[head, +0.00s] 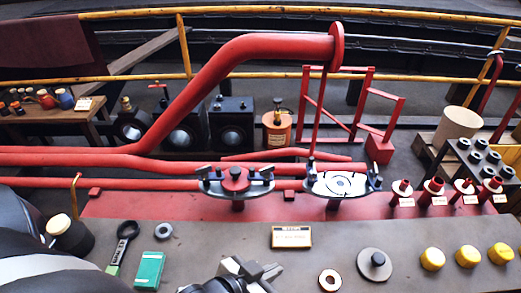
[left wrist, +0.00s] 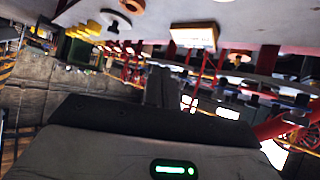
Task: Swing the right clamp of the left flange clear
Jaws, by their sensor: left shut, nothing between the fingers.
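The left flange (head: 237,188) is a dark oval plate with a red round cap in its middle, set on the red pipework. Its right clamp (head: 266,171) is a small dark block with a grey end at the plate's right end. Another clamp (head: 203,170) sits at the left end. My left gripper (head: 262,271) is at the bottom edge of the head view, shut and empty, nearer to me than the flange and apart from it. Its shut fingers also show in the left wrist view (left wrist: 160,88). My right gripper is not in view.
The right flange (head: 341,184) has a white face. On the grey bench are a yellow-edged box (head: 291,237), a green box (head: 149,270), a wrench (head: 122,243), a ring (head: 330,280), a grey disc (head: 374,264) and yellow caps (head: 467,256). Bench between gripper and flange is mostly clear.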

